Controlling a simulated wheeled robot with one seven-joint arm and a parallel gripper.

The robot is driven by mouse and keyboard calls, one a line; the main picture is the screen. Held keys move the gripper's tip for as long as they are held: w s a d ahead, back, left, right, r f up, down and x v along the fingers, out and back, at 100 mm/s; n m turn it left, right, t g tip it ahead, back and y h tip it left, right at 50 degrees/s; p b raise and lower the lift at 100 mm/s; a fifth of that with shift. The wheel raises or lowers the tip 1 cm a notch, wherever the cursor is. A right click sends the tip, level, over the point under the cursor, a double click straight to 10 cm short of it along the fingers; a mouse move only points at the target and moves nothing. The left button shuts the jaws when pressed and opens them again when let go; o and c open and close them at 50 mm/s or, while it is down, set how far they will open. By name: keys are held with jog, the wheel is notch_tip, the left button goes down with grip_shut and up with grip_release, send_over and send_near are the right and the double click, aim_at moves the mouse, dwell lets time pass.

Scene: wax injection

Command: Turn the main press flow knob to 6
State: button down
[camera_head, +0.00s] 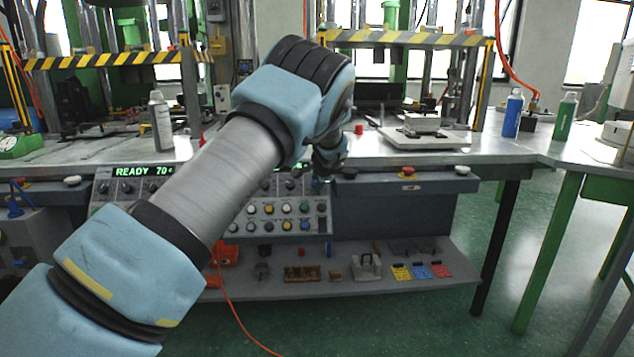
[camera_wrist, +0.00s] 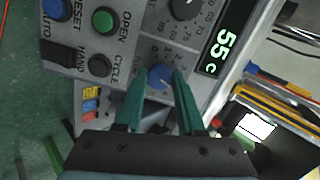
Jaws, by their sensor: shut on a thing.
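In the wrist view a small blue knob (camera_wrist: 160,78) sits on the grey control panel, with a printed scale around it; a 0 and a 2 can be made out, but its pointer setting is too small to read. The two green fingers of my gripper (camera_wrist: 158,74) reach to the panel, one on each side of this knob, and are shut on it. In the head view my arm covers part of the press panel (camera_head: 270,222), and my gripper is mostly hidden behind my wrist at its upper right; the knob is hidden there.
In the wrist view a black knob (camera_wrist: 183,8) and a display (camera_wrist: 223,52) reading 55 C are close by, with a green OPEN button (camera_wrist: 104,20) and a CYCLE button (camera_wrist: 99,65). A lower shelf (camera_head: 330,287) holds small parts.

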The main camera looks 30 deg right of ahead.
jog(key=m, duration=0.3)
jog(key=shift+m, duration=2.2)
jog(key=shift+f, duration=0.1)
jog(key=c, duration=0.5)
grip_release()
jog(key=b+v, duration=0.1)
jog(key=v, duration=1)
jog(key=shift+s+a+f, duration=0.15)
jog(key=shift+f, duration=0.1)
